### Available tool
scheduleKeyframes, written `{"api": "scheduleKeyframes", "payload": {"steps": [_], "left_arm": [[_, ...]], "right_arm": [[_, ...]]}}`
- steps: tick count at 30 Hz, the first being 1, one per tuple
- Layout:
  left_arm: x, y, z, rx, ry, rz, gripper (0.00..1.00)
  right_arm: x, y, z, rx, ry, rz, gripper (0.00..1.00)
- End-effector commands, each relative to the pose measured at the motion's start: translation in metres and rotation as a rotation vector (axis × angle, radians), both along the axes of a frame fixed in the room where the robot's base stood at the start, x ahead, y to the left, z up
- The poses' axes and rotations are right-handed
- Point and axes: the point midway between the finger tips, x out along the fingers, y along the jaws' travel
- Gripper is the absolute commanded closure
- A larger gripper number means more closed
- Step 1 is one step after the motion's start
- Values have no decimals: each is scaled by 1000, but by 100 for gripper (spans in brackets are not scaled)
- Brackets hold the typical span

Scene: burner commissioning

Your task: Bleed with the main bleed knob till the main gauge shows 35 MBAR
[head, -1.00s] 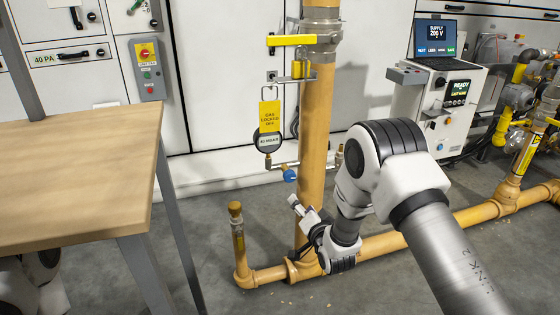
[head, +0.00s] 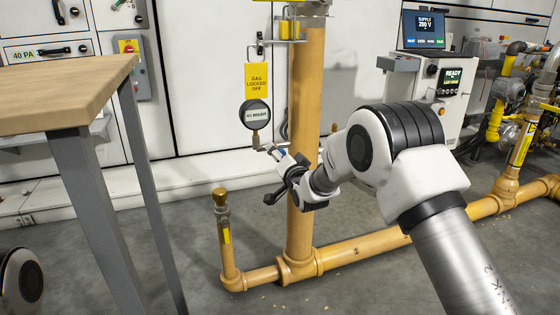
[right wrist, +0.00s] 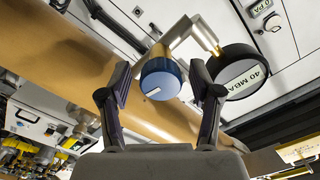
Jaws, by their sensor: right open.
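The main gauge (head: 256,114) is a round, dark-rimmed dial on a thin fitting left of the tall yellow pipe. In the right wrist view the gauge (right wrist: 246,73) reads 40 MBA, with the last letter cut off. The blue bleed knob (right wrist: 160,78), with a white mark, sits between and just beyond the fingertips of my right gripper (right wrist: 160,92). The gripper is open, with clear gaps on both sides of the knob. In the head view my right gripper (head: 276,156) is just below the gauge and largely covers the knob. My left gripper is out of view.
A yellow tag (head: 258,82) reading GAS LOCKED OFF hangs above the gauge. The tall yellow pipe (head: 306,110) stands close right of it. A wooden-topped table (head: 60,90) is at left. A console (head: 448,95) with screens stands at right.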

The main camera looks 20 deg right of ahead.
Motion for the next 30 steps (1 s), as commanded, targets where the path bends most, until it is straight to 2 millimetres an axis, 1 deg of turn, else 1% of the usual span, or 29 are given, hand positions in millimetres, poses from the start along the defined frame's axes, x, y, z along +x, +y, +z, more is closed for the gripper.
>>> {"api": "scheduleKeyframes", "payload": {"steps": [5, 6, 8, 9, 10, 11, 22, 26, 30], "left_arm": [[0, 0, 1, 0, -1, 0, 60], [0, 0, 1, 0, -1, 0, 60], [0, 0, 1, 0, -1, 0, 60], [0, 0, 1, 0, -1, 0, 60], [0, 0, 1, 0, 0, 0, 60], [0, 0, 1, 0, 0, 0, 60], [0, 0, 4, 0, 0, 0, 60], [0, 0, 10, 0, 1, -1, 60], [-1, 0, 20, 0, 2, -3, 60]], "right_arm": [[0, 0, 0, 0, 0, 0, 36], [0, 0, 0, 0, 0, 0, 43], [0, 0, 0, 0, 0, 0, 65], [0, 0, 0, 0, 0, 0, 79], [0, 0, 0, 0, 0, 0, 89], [0, 0, 0, 0, 0, 0, 97], [0, 0, 1, -25, -1, 0, 97], [0, 0, 3, -69, -2, 0, 97], [0, 0, 4, -149, -5, 0, 97]]}}
